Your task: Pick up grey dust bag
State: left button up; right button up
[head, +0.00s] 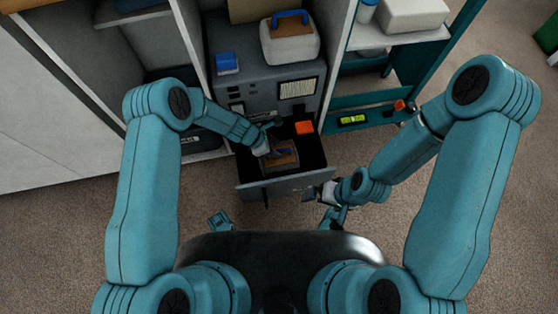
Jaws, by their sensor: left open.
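A small grey bag with a tan top and a dark handle, which looks like the grey dust bag (283,161), sits in an open drawer (285,184) of the grey cabinet. My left gripper (270,143) is open inside the drawer, right over the bag's upper left side; I cannot tell whether it touches the bag. My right gripper (322,193) is by the right corner of the drawer front, small and partly dark, and its jaws are unclear.
A whitish case with a blue handle (289,42) and a blue box (227,62) stand on the cabinet (262,88). A teal shelf (372,116) holds a green level (352,120). Carpet is clear at right.

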pick_arm(q)
jog(key=b+x, duration=0.1)
jog(key=x, duration=0.2)
jog(key=shift+d+f, duration=0.15)
jog(key=shift+f, duration=0.15)
jog(key=shift+r, duration=0.1)
grip_shut()
dwell(1.0)
